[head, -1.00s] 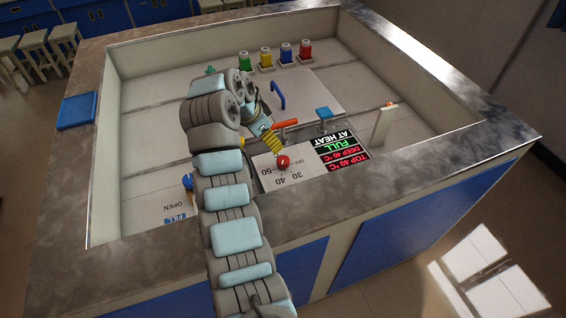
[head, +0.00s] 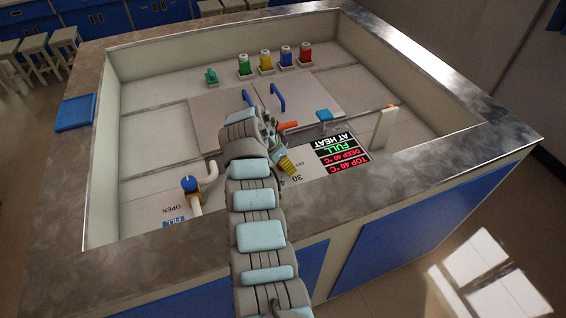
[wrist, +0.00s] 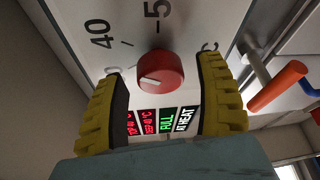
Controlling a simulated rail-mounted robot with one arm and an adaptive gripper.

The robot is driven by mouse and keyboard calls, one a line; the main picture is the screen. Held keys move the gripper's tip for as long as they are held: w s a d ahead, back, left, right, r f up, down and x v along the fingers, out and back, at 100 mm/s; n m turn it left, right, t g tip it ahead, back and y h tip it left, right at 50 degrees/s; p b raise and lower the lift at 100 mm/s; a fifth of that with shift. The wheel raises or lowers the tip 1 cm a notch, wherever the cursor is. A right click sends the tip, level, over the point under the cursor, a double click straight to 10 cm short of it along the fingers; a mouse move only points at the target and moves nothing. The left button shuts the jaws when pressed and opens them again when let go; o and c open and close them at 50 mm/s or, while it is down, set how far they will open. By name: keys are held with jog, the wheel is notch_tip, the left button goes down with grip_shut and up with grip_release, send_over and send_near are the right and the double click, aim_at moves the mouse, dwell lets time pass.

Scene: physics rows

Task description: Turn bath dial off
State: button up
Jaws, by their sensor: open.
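The red bath dial (wrist: 164,68) sits on a white panel (wrist: 75,18) with printed numbers such as 40 and 50. Its white pointer line faces lower left in the wrist view. My gripper (wrist: 161,72) is open, with one yellow finger on each side of the dial. I cannot tell whether either finger touches it. In the head view my gripper (head: 289,166) is over the panel and hides the dial. The display (head: 342,150) beside the panel reads TOP 40 °C, DEEP 40 °C, FULL, AT HEAT; it also shows in the wrist view (wrist: 160,122).
An orange-red handle (wrist: 278,86) is near the right finger in the wrist view. A blue-topped tap (head: 190,184) stands left of my arm. Blue handles (head: 277,97) and several colored bottles (head: 265,61) are behind. A white post (head: 384,130) stands to the right.

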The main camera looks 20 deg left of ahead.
jog(key=shift+f, duration=0.15)
jog(key=c, duration=1.2)
